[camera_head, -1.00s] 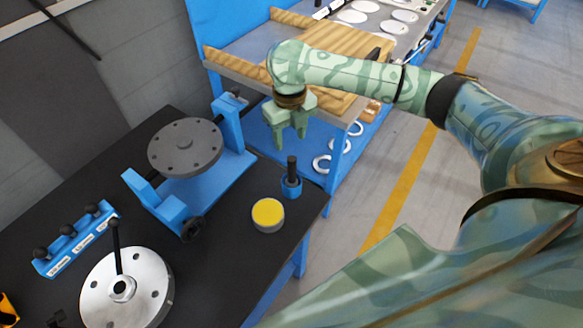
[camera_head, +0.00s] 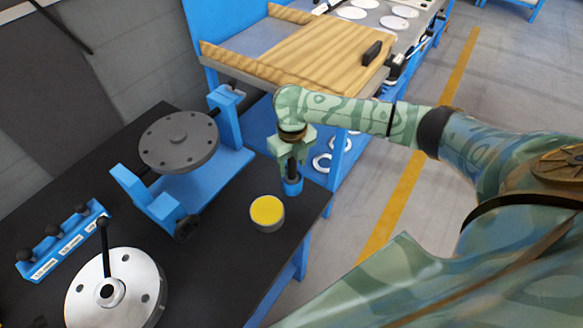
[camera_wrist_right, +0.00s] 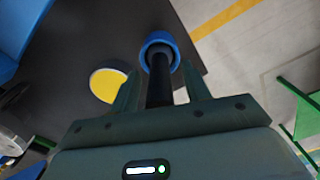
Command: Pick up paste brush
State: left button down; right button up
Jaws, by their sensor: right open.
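The paste brush (camera_head: 293,168) stands upright with its black handle up, in a small blue holder (camera_head: 292,187) near the right edge of the black table. My right gripper (camera_head: 292,163) is above the holder, with its fingers around the handle. In the right wrist view the black handle (camera_wrist_right: 158,88) lies between the two open fingers of the gripper (camera_wrist_right: 163,82) and runs down into the blue holder (camera_wrist_right: 159,48). Clear gaps show beside the handle. The brush's lower end is hidden in the holder. My left gripper is not in view.
A round tin with a yellow top (camera_head: 267,212) stands close to the left of the holder. A blue stand with a grey flanged disc (camera_head: 179,142) is farther left. A silver flange (camera_head: 118,290) and a blue rack (camera_head: 62,243) are at lower left. A wooden board (camera_head: 320,62) is behind.

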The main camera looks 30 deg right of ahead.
jog(key=shift+r, duration=0.1)
grip_shut()
notch_tip(320, 180, up, 10)
jog(key=p, duration=0.3)
jog(key=shift+p, duration=0.3)
